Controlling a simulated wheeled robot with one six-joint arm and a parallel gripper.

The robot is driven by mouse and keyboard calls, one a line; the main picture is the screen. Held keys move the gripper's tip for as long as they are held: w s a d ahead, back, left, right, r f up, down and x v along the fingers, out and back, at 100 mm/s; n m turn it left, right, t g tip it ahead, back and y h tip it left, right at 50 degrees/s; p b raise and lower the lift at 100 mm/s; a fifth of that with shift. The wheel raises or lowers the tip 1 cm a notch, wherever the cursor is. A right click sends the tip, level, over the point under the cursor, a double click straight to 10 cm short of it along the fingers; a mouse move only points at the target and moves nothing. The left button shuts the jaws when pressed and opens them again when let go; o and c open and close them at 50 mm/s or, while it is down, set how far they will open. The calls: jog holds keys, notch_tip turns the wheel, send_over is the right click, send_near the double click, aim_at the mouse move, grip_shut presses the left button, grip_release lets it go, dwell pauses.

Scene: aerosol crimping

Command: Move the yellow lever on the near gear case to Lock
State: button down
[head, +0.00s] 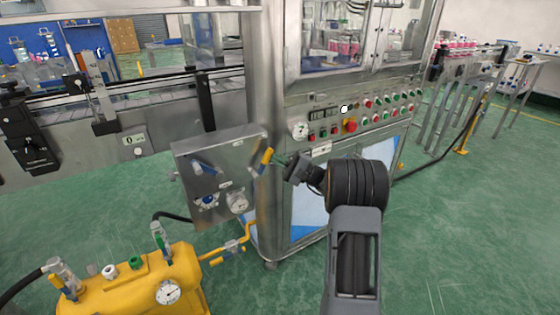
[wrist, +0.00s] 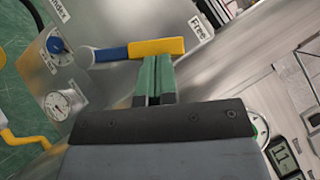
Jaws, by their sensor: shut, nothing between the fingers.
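The near gear case is a grey metal box (head: 185,152); its face also shows in the wrist view (wrist: 118,22). The yellow lever (head: 263,160) is at the case's right side. In the wrist view the yellow lever (wrist: 160,47) has a blue section toward its pivot, and its yellow end lies by a label reading "Free" (wrist: 200,24). My gripper (head: 279,161) is shut and empty, just right of the lever. In the wrist view the green fingertips (wrist: 157,62) are right at the lever's yellow part; I cannot tell whether they touch. No Lock label is readable.
The case also carries a blue knob (head: 207,201), a gauge (head: 238,203) and a blue lever (head: 204,167). A button panel (head: 370,116) stands behind my arm. A yellow tank (head: 140,285) with valves is at lower left. Green floor (head: 460,240) is clear at right.

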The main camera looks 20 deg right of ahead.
jog(key=shift+a+r, duration=0.1)
jog(key=shift+a+r+n+g+h, duration=0.15)
jog(key=shift+a+r+n+g, duration=0.15)
jog(key=shift+n, duration=0.25)
jog(key=shift+a+r+n+g+h, duration=0.2)
jog(key=shift+n+g, duration=0.2)
jog(key=shift+n, duration=0.15)
jog(key=a+n+g+b, duration=0.1)
jog(key=a+r+n+g+h, duration=0.1)
jog(key=shift+s+a+r+n+h+b, duration=0.15)
jog(key=shift+s+n+h+b, duration=0.1)
jog(key=shift+n+b, duration=0.15)
jog(key=shift+a+r+n+g+h+b, duration=0.2)
jog(key=shift+a+n+g+h+b, duration=0.4)
jog(key=shift+a+n+h, duration=0.3)
jog(key=shift+s+a+n+g+h+b, duration=0.15)
jog(key=shift+a+n+g+h+b, duration=0.15)
jog(key=shift+a+n+h+b, duration=0.7)
jog(key=shift+a, duration=0.3)
jog(key=shift+r, duration=0.1)
jog(key=p, duration=0.4)
send_near(268, 156)
jog(key=r, duration=0.1)
jog(key=s+a+r, duration=0.1)
jog(key=r, duration=0.1)
jog(key=shift+s+a+r, duration=0.15)
